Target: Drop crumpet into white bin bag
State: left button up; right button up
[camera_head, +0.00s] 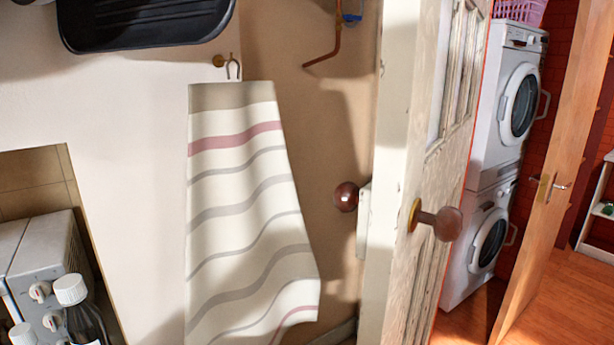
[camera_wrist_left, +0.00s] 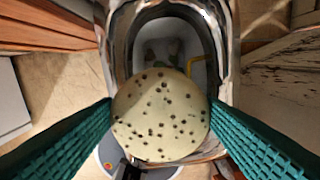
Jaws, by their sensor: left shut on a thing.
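The crumpet (camera_wrist_left: 160,115), a pale round disc with several dark holes, is in the left wrist view. My left gripper (camera_wrist_left: 160,108) is shut on it, with a green ribbed finger at its left and right edges. Behind the crumpet is an oval container with a shiny metal rim (camera_wrist_left: 226,70) and a dark opening. Its greyish-white interior (camera_wrist_left: 165,50) shows past the crumpet's upper edge; I cannot tell whether this is the white bin bag. The crumpet hides the container's near part. Neither gripper shows in the head view.
In the head view, a striped towel (camera_head: 240,220) hangs on the wall beside an open door (camera_head: 430,170). Stacked white washing machines (camera_head: 500,110) stand beyond it. A bottle (camera_head: 80,310) and grey appliance (camera_head: 45,265) are at lower left. Wooden furniture (camera_wrist_left: 45,25) borders the left wrist view.

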pick_arm(q)
jog(key=o, duration=1.1)
jog(key=shift+c, duration=0.2)
jog(key=shift+r, duration=0.1)
notch_tip(320, 180, up, 12)
jog(key=shift+p, duration=0.35)
